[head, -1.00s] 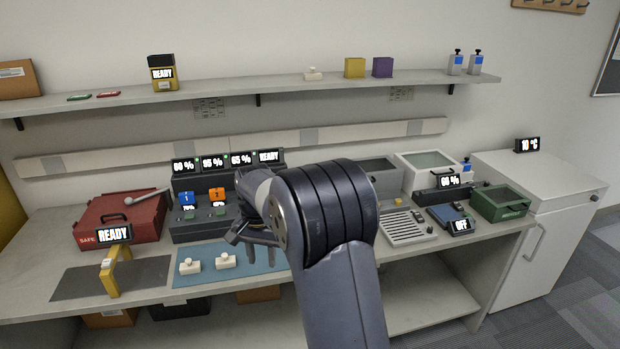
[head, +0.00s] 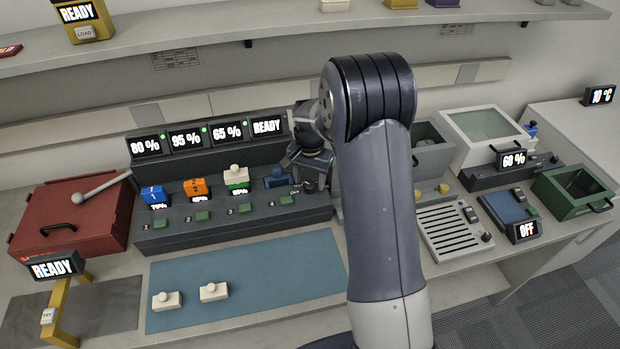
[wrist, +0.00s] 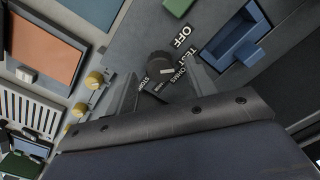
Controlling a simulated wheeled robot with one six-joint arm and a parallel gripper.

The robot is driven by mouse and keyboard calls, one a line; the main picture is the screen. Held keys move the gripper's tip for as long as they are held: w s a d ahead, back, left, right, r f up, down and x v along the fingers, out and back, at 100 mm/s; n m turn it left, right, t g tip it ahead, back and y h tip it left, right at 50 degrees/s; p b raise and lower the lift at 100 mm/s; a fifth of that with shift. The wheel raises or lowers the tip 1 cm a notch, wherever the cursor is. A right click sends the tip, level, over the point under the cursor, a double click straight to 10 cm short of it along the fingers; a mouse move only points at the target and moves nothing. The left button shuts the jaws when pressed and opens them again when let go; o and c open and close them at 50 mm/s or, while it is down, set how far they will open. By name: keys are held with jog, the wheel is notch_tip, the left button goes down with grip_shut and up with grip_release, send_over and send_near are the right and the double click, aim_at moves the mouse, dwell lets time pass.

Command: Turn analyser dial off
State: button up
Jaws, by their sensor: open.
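The dial (wrist: 160,65) is a dark round knob with a white mark, on a grey panel in the wrist view. Labels around it read OFF, TEST and OHMS, plus one partly covered. The white mark is on its lower right side, nearest OHMS; the exact setting is unclear. My gripper (wrist: 164,88) is open, one finger on each side of the knob; contact cannot be told. In the head view my gripper (head: 308,180) is at the right end of the dark bank (head: 185,238) with four displays, and hides the dial.
A blue cradle (wrist: 240,38) stands beside the dial; it also shows in the head view (head: 278,179). Yellow knobs (wrist: 95,78) lie on the other side. A blue mat (head: 245,275) with two white pieces lies in front. A shelf (head: 300,30) runs above.

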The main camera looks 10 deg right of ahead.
jog(key=shift+w+f, duration=0.1)
jog(key=shift+f, duration=0.55)
jog(key=shift+c, duration=0.4)
jog(key=c, duration=0.9)
